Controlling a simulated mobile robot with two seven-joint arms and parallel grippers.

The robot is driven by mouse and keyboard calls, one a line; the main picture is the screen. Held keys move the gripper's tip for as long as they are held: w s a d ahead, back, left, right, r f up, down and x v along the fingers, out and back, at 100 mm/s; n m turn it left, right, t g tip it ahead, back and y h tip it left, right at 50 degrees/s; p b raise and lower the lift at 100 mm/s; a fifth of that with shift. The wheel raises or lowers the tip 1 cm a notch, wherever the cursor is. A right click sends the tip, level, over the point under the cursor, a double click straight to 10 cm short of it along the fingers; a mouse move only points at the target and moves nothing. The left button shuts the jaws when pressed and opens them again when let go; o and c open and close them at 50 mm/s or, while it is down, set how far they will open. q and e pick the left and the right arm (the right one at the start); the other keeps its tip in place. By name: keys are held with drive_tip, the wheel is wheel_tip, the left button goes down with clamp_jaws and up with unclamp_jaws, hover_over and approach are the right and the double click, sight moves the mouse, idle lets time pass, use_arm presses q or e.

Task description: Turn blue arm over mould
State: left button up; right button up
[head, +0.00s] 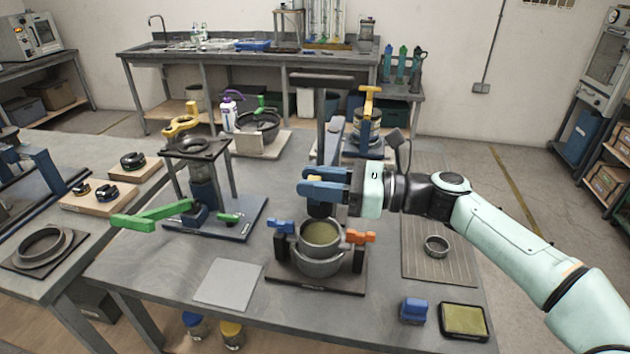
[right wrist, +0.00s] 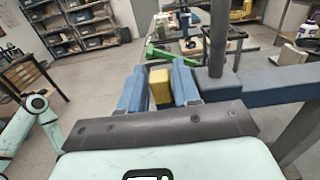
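The mould is a round grey metal cup (head: 320,257) with a yellowish-green fill, on a dark base on the table. In the head view my right gripper (head: 312,185), with blue fingers, is just above its back rim. In the right wrist view my right gripper (right wrist: 160,90) is closed on a yellow block, which looks like the handle (right wrist: 160,87) of the blue arm. The blue arm (right wrist: 262,84) runs off to the right there. In the head view my gripper hides most of the arm and its handle. My left gripper is not in view.
A post with a dark top bar (head: 320,77) stands behind my gripper. The mould has a blue clamp (head: 281,227) and an orange clamp (head: 360,237). A stand with a green lever (head: 155,216) is at left. A flat grey plate (head: 228,283) lies front left.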

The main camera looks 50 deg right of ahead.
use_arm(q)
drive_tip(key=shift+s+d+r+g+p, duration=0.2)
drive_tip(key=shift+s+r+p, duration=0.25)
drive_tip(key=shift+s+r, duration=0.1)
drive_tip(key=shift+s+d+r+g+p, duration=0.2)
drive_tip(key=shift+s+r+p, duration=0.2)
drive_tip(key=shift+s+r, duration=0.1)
use_arm(e)
drive_tip(key=v, duration=1.3)
drive_tip(key=shift+s, duration=0.2)
